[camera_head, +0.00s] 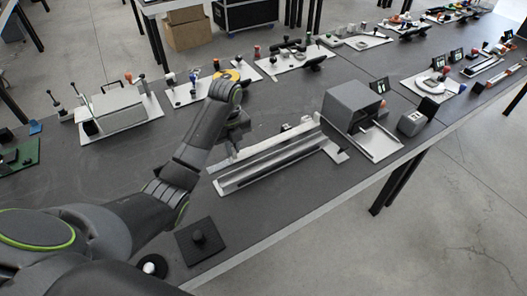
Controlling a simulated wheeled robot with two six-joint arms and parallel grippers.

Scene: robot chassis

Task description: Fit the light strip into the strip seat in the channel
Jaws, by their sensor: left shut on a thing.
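The channel (272,170) is a long grey metal piece on the dark table, running from lower left to upper right. A long pale bar, which looks like the light strip (262,147), runs along the channel's far side, nearly parallel to it. My left gripper (234,147) points down at the left part of this strip and is shut on it. The fingertips are small and partly hidden by my own wrist. I cannot tell whether the strip touches the channel or is held just above it. My right gripper is out of view.
A grey box-shaped housing (351,104) stands just right of the channel, with a pale plate (379,143) beside it. A black square pad with a knob (199,240) lies near the table's front edge. Several fixtures line the back. The table (265,215) is bare in front of the channel.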

